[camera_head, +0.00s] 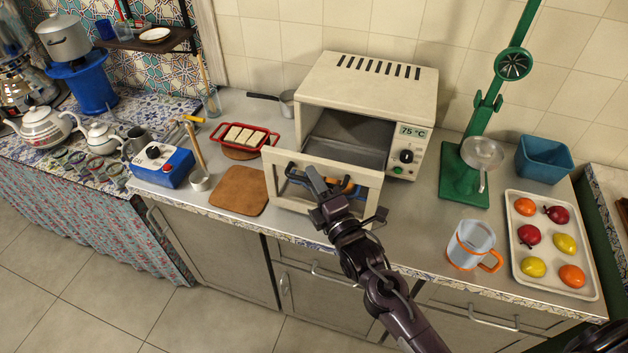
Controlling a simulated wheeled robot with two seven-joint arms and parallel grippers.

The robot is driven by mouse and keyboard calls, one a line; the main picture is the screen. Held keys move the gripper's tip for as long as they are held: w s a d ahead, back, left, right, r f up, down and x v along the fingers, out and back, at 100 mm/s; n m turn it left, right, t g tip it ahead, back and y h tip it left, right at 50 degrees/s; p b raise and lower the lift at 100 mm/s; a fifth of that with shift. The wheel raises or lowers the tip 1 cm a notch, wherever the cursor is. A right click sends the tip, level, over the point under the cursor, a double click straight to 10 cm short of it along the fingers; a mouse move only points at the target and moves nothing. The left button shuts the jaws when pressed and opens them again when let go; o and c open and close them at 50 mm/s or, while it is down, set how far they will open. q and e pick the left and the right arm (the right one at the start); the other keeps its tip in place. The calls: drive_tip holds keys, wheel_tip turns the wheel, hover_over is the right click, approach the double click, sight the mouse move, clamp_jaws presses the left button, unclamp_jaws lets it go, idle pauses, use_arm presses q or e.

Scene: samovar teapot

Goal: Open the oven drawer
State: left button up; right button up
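The cream oven (372,86) stands on the counter against the tiled wall, with a 75 °C display and a black knob. Its front opening shows a grey interior. The drawer front (278,184), a cream frame with a window, stands forward of the oven body, so the drawer is at least partly out. The gripper is at the handle, one finger pointing up and left. Whether its fingers are closed around the handle cannot be made out. My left gripper is out of view.
A wooden board (239,190), a red-rimmed tray (243,137) and a blue-and-white box (163,167) lie left. A green press (466,175), a mug (471,244) and a fruit tray (553,283) stand right. Counter between oven and mug is clear.

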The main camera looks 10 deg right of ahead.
drive_tip(key=b+v, duration=0.2)
drive_tip(key=v, duration=0.5)
drive_tip(key=shift+s, duration=0.15)
